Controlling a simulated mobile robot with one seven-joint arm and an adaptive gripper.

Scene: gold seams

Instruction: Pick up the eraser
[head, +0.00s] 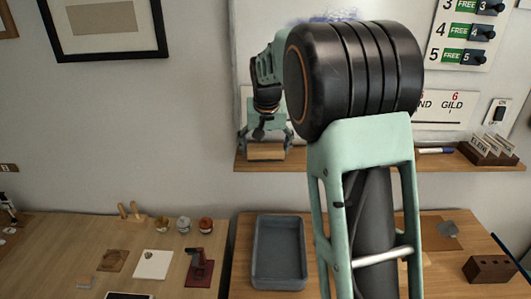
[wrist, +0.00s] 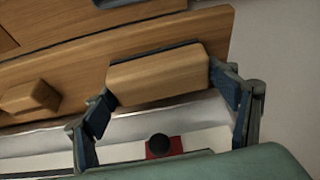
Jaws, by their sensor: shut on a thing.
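The eraser is a block with a light wooden back (wrist: 158,75) and a thin dark layer along its far edge. In the wrist view it sits between the two fingers of my gripper (wrist: 161,88), which are shut on its two ends. In the head view the eraser (head: 266,153) shows under my gripper (head: 265,139) at the left end of the wooden wall shelf (head: 340,162). I cannot tell whether it touches the shelf. My own arm covers the middle of the shelf in the head view.
A whiteboard (head: 243,75) rises behind the shelf. A smaller wooden block (wrist: 30,97) lies left of the eraser in the wrist view. A marker (head: 435,151) and a card holder (head: 493,152) are on the shelf's right. Below, a grey tray (head: 254,252) stands on the table.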

